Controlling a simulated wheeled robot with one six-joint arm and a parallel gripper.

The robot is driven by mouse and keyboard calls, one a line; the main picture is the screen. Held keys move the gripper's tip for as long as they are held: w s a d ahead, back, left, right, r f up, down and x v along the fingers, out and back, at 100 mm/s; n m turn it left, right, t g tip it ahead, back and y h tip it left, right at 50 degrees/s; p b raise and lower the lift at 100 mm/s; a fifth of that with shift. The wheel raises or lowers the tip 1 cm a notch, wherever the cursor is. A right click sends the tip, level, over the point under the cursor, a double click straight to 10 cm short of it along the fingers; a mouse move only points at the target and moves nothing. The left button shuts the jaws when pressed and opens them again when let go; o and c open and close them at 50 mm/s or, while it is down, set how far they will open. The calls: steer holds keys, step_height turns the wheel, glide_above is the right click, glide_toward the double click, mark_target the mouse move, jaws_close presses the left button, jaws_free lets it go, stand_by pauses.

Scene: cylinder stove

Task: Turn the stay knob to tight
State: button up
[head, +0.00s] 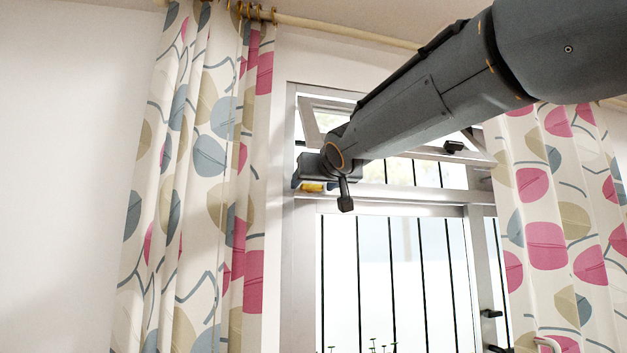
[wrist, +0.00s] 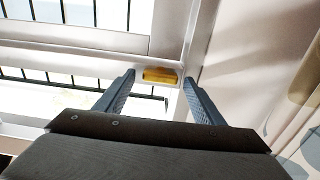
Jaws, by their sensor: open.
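A small yellow piece, which looks like the stay knob (wrist: 160,76), sits on the white window frame close to its corner in the wrist view. My gripper (wrist: 159,73) is open, with one blue-grey finger on each side of the yellow piece. The fingertips look near it, with a gap on both sides; I cannot tell how far the tips are from it in depth. In the head view the yellow knob (head: 313,187) shows low between the fingers of my gripper (head: 311,185), at the left of the window. Any marking on the knob is too small to read.
The window frame (head: 305,250) has dark vertical bars behind it. The upper window panel (head: 312,127) is tilted open. Patterned curtains hang left (head: 205,180) and right (head: 545,200). A dark handle (head: 491,313) is on the frame at lower right.

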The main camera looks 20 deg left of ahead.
steer(key=shift+w+a, duration=0.1)
steer(key=shift+w, duration=0.15)
steer(key=c, duration=1)
steer(key=shift+c, duration=0.2)
